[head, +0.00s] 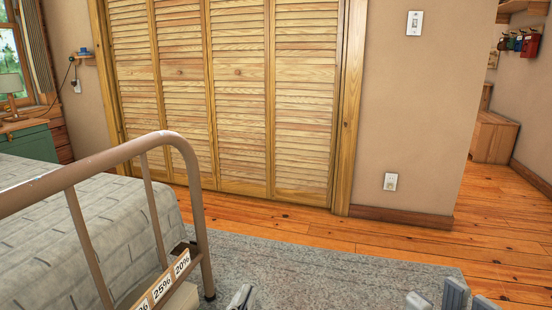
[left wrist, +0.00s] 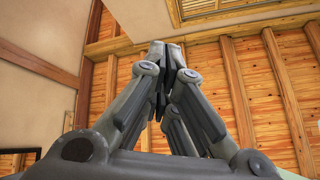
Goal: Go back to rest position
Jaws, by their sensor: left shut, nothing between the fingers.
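My left gripper (head: 243,297) shows only as a small grey tip at the bottom edge of the head view, over the rug. In the left wrist view its two grey fingers (left wrist: 163,75) come together at the tips, shut with nothing between them. Grey parts that seem to be my right gripper (head: 450,296) show at the bottom right of the head view, cut off by the frame edge.
A bed with a brown metal frame (head: 197,220) stands at the left. A wooden strip with percentage labels (head: 163,286) is beside its foot. A grey rug (head: 330,270) covers the floor ahead. Louvered closet doors (head: 235,100) stand behind. Open plank floor (head: 400,240) lies right.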

